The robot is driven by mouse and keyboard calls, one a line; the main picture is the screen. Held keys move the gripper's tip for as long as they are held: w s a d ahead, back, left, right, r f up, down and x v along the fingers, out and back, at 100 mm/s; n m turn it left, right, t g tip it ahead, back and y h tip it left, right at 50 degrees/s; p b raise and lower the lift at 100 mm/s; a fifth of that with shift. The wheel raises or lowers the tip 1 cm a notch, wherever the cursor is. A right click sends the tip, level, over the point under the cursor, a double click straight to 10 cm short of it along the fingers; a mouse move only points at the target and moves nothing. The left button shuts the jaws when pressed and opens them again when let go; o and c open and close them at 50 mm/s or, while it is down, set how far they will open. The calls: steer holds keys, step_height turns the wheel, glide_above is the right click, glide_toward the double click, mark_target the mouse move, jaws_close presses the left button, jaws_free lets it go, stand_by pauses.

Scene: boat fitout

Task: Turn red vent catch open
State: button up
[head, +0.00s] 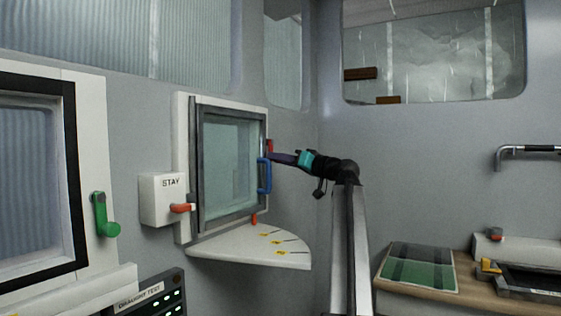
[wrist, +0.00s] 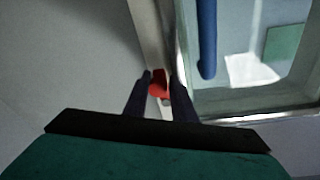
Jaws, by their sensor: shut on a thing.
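The red vent catch (wrist: 158,82) shows in the wrist view between my two gripper fingers, at the edge of the vent's frame. In the head view a bit of the red catch (head: 269,146) shows at the right edge of the glazed vent (head: 232,165), above the blue handle (head: 265,176). My gripper (head: 274,156) reaches it from the right and is shut on the catch. In the wrist view my gripper (wrist: 159,85) has a finger on each side of it. The lower part of the catch is partly hidden. The vent pane looks closed against its frame.
A white box marked STAY (head: 162,199) with an orange-red lever (head: 182,208) is left of the vent. A white quadrant shelf (head: 250,247) juts out below. A green handle (head: 104,214) is on the left window. A bench (head: 405,300) stands at right.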

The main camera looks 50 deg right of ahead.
steer(key=shift+d, duration=0.3)
steer(key=o, duration=0.8)
steer(key=shift+o, duration=0.6)
steer(key=shift+w+d+f, duration=0.1)
steer(key=shift+d, duration=0.05)
steer(key=shift+a, duration=0.2)
steer(key=s+d+f+p, duration=0.1)
steer(key=s+p, duration=0.1)
steer(key=s, duration=1.1)
steer(key=shift+s+d+f, duration=0.3)
steer(key=shift+s+d, duration=0.05)
steer(key=shift+s, duration=0.05)
